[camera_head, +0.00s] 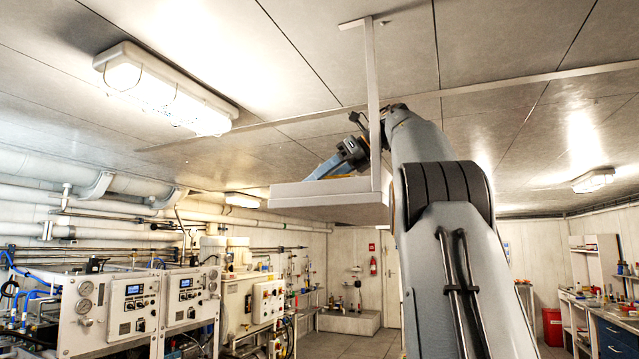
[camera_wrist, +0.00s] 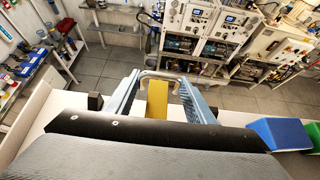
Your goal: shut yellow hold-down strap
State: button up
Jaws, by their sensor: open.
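The yellow strap (camera_wrist: 157,101) shows as a flat upright band in the wrist view, between the two blue fingers of my gripper (camera_wrist: 160,82). The fingers are spread, with gaps on both sides of the band. A pale rounded bar (camera_wrist: 161,74) crosses at the fingertips; I cannot tell whether it touches them. In the head view my gripper (camera_head: 322,169) reaches down over a white hanging shelf (camera_head: 328,190). Only a sliver of yellow (camera_head: 343,177) shows there, behind the shelf's edge. The strap's ends and fastening are hidden.
A white post (camera_head: 373,90) hangs from the ceiling beside my wrist. A blue block (camera_wrist: 277,134) and a green block (camera_wrist: 311,136) sit at the right in the wrist view. Machine panels (camera_head: 135,310) stand below at left; open floor (camera_head: 350,343) lies beyond.

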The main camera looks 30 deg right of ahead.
aim_at(343, 176)
jog(key=p+v, duration=0.1)
jog(key=v, duration=0.6)
jog(key=shift+s+d+r, duration=0.15)
jog(key=shift+s, duration=0.15)
jog(key=shift+r, duration=0.1)
